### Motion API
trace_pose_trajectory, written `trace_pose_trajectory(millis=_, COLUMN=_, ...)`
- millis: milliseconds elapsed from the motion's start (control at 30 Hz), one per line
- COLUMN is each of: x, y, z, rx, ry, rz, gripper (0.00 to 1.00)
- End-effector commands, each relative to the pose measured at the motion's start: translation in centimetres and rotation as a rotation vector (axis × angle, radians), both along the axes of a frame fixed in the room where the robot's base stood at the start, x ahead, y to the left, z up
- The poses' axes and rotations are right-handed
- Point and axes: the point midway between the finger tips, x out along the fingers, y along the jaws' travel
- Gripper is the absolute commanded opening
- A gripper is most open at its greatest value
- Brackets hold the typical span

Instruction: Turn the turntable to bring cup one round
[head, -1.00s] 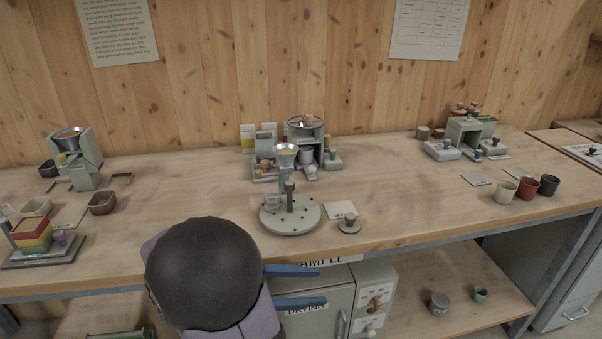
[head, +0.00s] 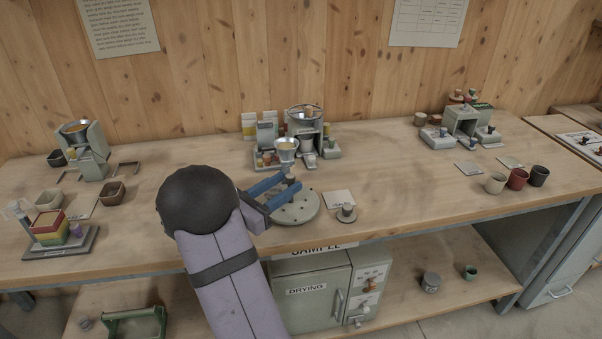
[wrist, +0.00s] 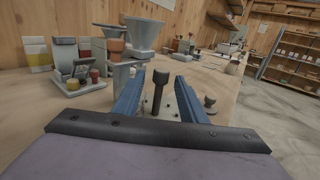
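The round grey turntable (head: 306,212) sits near the bench's front edge, with dark dots round its top. My gripper (head: 288,184) reaches over its left side, with its two blue fingers apart. In the wrist view, the turntable's dark upright post with a wider top (wrist: 159,92) stands between the open fingers, with gaps on both sides. I see no contact with it. My fingers and arm cover the turntable's left part in the head view, and I cannot make out a cup there.
A small knobbed disc (head: 347,213) and a white card (head: 338,198) lie right of the turntable. A feed mixer station (head: 304,120) stands behind it. Three cups, including a red one (head: 517,179), stand far right. The bench between is mostly clear.

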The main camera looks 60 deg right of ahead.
Motion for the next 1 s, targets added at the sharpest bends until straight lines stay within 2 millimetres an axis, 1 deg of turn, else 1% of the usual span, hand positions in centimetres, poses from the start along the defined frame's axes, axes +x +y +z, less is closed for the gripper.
trace_pose_trajectory(millis=300, x=-0.8, y=-3.9, z=0.1, rx=0.000, ry=-0.001, rz=-0.006, gripper=0.38)
trace_pose_trajectory(millis=500, x=-1.0, y=-5.8, z=0.1, rx=0.000, ry=-0.001, rz=-0.003, gripper=0.38)
trace_pose_trajectory(millis=667, x=-1.1, y=-6.5, z=0.1, rx=0.000, ry=-0.002, rz=-0.002, gripper=0.38)
trace_pose_trajectory(millis=900, x=-1.1, y=-6.5, z=0.1, rx=0.000, ry=-0.002, rz=-0.001, gripper=0.38)
trace_pose_trajectory(millis=933, x=-1.1, y=-6.5, z=0.1, rx=0.000, ry=-0.002, rz=-0.001, gripper=0.36)
trace_pose_trajectory(millis=967, x=-1.1, y=-6.5, z=0.0, rx=0.000, ry=-0.002, rz=-0.001, gripper=0.29)
trace_pose_trajectory(millis=1000, x=-1.1, y=-6.5, z=0.0, rx=0.000, ry=-0.002, rz=-0.001, gripper=0.19)
